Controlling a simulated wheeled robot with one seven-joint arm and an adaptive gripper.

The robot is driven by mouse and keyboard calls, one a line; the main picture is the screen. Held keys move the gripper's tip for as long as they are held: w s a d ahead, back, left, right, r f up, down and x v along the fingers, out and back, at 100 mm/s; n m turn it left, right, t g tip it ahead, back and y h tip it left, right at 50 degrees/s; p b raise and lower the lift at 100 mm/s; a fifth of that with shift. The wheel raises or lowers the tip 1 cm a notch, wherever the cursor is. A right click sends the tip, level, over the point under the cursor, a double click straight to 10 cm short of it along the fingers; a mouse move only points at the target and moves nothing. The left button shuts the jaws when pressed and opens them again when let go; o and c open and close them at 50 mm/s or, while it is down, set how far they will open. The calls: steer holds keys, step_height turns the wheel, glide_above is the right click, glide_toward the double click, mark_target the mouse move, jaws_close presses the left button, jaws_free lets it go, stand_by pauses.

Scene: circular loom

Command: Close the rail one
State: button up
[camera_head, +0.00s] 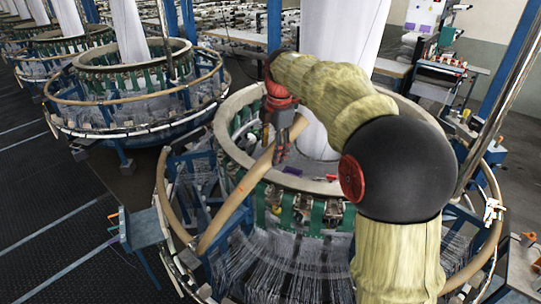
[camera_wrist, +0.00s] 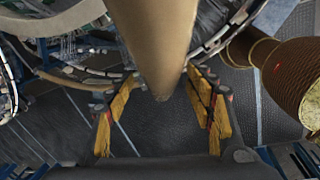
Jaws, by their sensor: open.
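A tan rail section (camera_head: 238,200) on the near loom slants inward and up, out of line with the rest of the ring rail (camera_head: 163,195). Its upper end is by my gripper (camera_head: 281,157), above the loom's pale inner ring. In the wrist view the rail section (camera_wrist: 152,40) comes down from the top and ends between the two yellow-padded fingers of my gripper (camera_wrist: 162,115). The fingers are open, one on each side, with gaps showing. Whether either finger touches the rail cannot be told. My arm hides part of the loom's right side.
The near loom's inner ring (camera_head: 235,150) and hanging threads (camera_head: 280,260) lie below my arm. A second loom (camera_head: 135,85) stands at the left. A blue stand (camera_head: 143,228) is beside the near loom. Dark floor (camera_head: 50,200) at the left is clear.

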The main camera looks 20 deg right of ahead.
mark_target(271, 157)
steer(key=shift+w+a+f, duration=0.1)
steer(key=shift+w+f, duration=0.05)
steer(key=shift+f, duration=0.75)
steer(key=shift+w+f, duration=0.15)
steer(key=shift+f, duration=0.7)
steer(key=shift+s, duration=0.1)
steer(key=shift+c, duration=0.5)
jaws_close()
